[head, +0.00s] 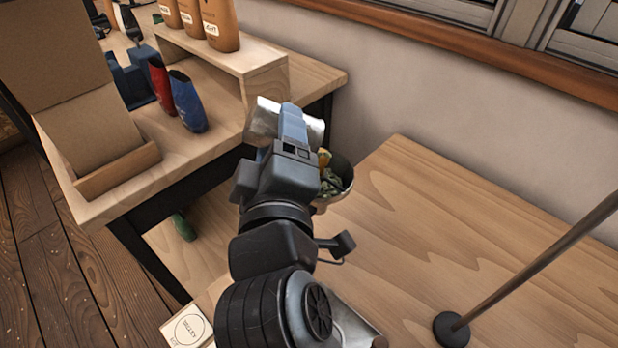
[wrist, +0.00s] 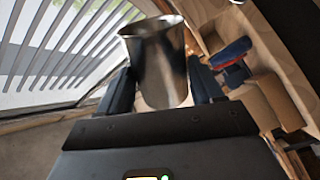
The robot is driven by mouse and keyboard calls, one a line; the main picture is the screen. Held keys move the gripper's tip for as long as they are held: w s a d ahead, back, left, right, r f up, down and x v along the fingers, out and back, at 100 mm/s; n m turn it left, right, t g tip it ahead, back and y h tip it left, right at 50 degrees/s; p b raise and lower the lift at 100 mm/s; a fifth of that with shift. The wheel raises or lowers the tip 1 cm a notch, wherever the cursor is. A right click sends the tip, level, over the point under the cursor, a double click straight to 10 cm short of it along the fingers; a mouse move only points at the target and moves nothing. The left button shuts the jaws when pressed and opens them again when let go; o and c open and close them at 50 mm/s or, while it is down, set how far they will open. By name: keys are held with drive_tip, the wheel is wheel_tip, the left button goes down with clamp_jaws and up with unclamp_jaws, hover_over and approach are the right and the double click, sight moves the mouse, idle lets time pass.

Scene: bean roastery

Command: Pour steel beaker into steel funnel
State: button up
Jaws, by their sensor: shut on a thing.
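The steel beaker (head: 263,122) is held high in my gripper (head: 291,122). The gripper's fingers cover its middle in the head view. In the wrist view the beaker (wrist: 160,68) sits between both fingers of my gripper (wrist: 160,80), its rim and spout toward the top of the picture. What is inside it cannot be seen. I cannot make out the steel funnel for sure. A grey metallic piece (head: 352,325) shows beside my arm at the bottom of the head view, mostly hidden.
A round container (head: 340,180) with green and yellow contents stands partly behind my gripper. A thin rod on a dark round base (head: 451,330) leans at the right. Red (head: 160,86) and blue (head: 187,102) bags stand on the left table. The middle-right tabletop is clear.

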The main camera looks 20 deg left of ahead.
drive_tip(key=n, duration=0.1)
drive_tip(key=a+f+n+p, duration=0.1)
drive_tip(key=n, duration=0.1)
drive_tip(key=shift+s+a+n, duration=0.25)
drive_tip(key=shift+s+n, duration=0.05)
drive_tip(key=shift+s, duration=0.1)
drive_tip(key=shift+f+n, duration=0.15)
drive_tip(key=shift+n, duration=0.15)
drive_tip(key=s+a+f+n+p, duration=0.1)
drive_tip(key=a+f+n+p, duration=0.2)
drive_tip(key=n, duration=0.6)
drive_tip(key=s+a+f+n+p, duration=0.2)
drive_tip(key=n+p, duration=0.4)
drive_tip(key=n, duration=0.4)
drive_tip(key=shift+a+f+p, duration=0.4)
drive_tip(key=shift+a+f, duration=0.05)
drive_tip(key=shift+a, duration=0.15)
